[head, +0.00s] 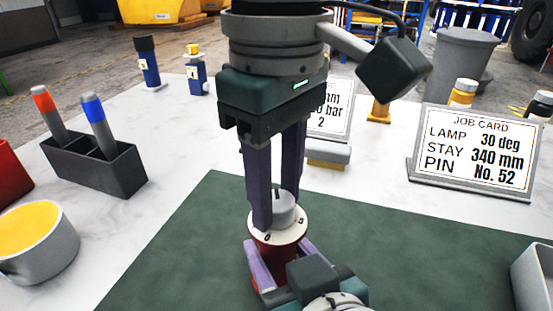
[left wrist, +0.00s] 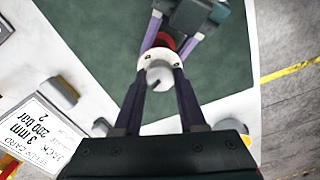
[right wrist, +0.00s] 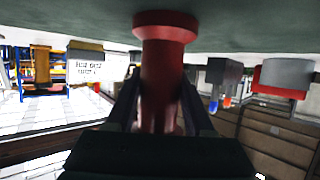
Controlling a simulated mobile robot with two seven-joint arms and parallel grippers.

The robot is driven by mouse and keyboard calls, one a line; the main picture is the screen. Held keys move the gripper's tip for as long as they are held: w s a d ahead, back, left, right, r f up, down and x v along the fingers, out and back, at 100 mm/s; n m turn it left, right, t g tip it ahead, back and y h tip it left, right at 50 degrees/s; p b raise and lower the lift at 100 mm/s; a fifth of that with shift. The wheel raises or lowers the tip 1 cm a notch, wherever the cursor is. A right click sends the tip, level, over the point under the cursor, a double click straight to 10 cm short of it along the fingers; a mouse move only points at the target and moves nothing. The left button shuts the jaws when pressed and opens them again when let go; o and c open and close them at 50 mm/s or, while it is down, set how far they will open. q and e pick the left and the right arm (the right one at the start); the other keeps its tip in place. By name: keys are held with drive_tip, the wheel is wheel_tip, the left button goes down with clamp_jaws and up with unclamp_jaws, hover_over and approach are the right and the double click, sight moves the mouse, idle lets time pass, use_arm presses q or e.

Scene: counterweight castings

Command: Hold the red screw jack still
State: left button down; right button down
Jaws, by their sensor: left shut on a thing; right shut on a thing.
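The red screw jack (head: 274,252) stands on the dark green mat (head: 175,250), with a white marked dial (head: 292,228) and a grey knob (head: 284,212) with a dark mark on top. My left gripper (head: 280,206) comes down from above, its two fingers shut on the grey knob; it also shows in the left wrist view (left wrist: 159,76). My right gripper (head: 280,264) reaches in low from the front, its fingers shut on the jack's red body, seen upside down in the right wrist view (right wrist: 164,75). Its wrist hides the jack's base in the head view.
A job card (head: 473,150) reads lamp 30 deg, stay 340 mm, pin No. 52. Another card (head: 331,108) is partly hidden behind my left gripper. A dark holder (head: 95,167) with two markers and a yellow-topped round tin (head: 38,245) stand left. The mat beside the jack is clear.

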sight(277, 200)
use_arm(q)
drive_tip(key=shift+s+d, duration=0.1)
drive_tip(key=shift+s, duration=0.05)
use_arm(e)
drive_tip(key=shift+d+f, duration=0.1)
drive_tip(key=shift+d, duration=0.05)
use_arm(q)
drive_tip(key=shift+c, duration=2.3)
unclamp_jaws()
wheel_tip(277, 200, up, 12)
use_arm(e)
drive_tip(key=shift+c, duration=1)
unclamp_jaws()
drive_tip(key=shift+s, duration=0.1)
